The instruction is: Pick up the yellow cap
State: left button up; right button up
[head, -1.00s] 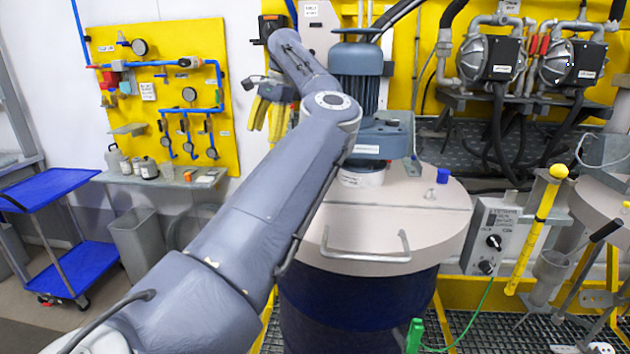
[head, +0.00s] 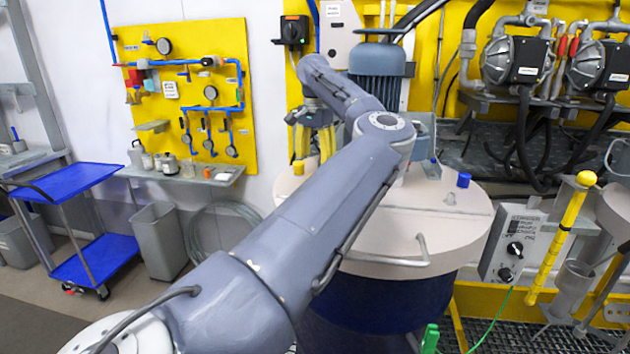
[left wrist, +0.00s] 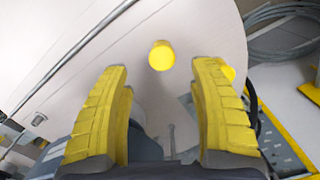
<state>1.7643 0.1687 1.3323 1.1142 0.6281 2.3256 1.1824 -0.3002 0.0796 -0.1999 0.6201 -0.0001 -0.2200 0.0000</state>
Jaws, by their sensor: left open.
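The yellow cap (head: 298,167) sits on the left part of the pale drum lid, just below my left gripper's fingers. In the left wrist view the yellow cap (left wrist: 161,56) shows as a round top between and beyond the two fingertips, apart from both. My left gripper (head: 312,152) is open and empty above the lid, its yellow fingers pointing down; it also fills the lower part of the left wrist view (left wrist: 162,85). My right gripper is not in view.
The drum lid (head: 440,225) carries a blue cap (head: 463,180) on its right and a handle (head: 400,258) in front. A motor (head: 378,62) stands behind my arm. A blue cart (head: 65,185) and a grey bin (head: 160,240) are at left; a control box (head: 512,243) is at right.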

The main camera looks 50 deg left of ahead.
pick_arm(q)
jog(key=shift+w+a+f, duration=0.1)
jog(key=shift+f, duration=1.65)
jog(key=shift+w+a+f, duration=0.1)
jog(key=shift+f, duration=1.6)
jog(key=shift+c, duration=0.3)
jog(key=shift+s, duration=0.1)
jog(key=c, duration=1)
